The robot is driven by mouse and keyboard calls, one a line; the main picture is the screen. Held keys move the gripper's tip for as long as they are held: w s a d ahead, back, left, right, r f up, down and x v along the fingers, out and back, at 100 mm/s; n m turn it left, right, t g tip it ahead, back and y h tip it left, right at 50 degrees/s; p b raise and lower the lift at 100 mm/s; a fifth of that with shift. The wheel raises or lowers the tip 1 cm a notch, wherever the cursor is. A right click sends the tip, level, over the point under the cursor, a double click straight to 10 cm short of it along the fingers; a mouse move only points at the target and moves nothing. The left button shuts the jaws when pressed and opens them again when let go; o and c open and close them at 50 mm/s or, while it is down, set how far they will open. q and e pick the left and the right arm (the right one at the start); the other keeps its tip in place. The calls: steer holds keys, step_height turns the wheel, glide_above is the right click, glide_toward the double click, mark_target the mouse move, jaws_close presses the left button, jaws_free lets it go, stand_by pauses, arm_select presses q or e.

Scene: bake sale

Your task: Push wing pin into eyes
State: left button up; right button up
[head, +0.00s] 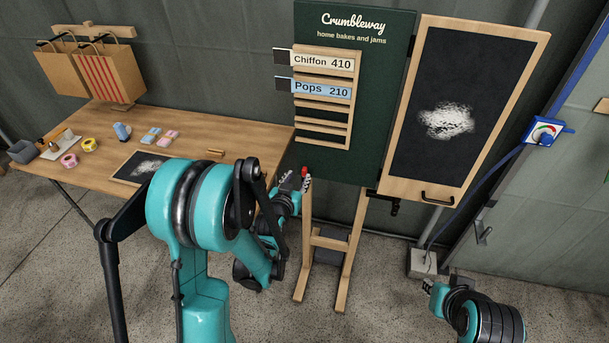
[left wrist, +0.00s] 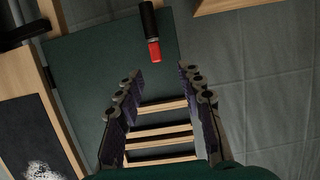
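The chalkboard wing (head: 410,165) in its wooden frame stands angled at the right edge of the green board (head: 370,90). A black fitting (head: 383,200) sits low where board and wing meet; pin and eyes cannot be told apart there. A short black rod with a red end (head: 304,171) is at the board's lower left; it also shows in the left wrist view (left wrist: 153,50), beyond and between my fingertips. My left gripper (head: 293,183) is open and empty, close to this rod. My right gripper (head: 428,287) is low at right, its fingers too small to read.
Slats (head: 322,114) on the board hold the Chiffon (head: 324,62) and Pops (head: 321,88) price strips. Easel legs (head: 345,250) stand below. A table (head: 215,130) with small goods is at left. A blue-framed dial box (head: 543,132) is on the right wall.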

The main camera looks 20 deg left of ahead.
mark_target(304, 172)
arm_select(q)
steer(key=b+x, duration=0.1)
steer(key=x, duration=0.2)
steer(key=f+b+x, duration=0.1)
steer(key=x, duration=0.3)
steer(key=shift+d+b, duration=0.25)
steer(key=shift+b, duration=0.05)
steer(key=shift+w+f, duration=0.1)
steer(key=shift+w, duration=0.2)
steer(key=shift+c, duration=0.3)
jaws_close()
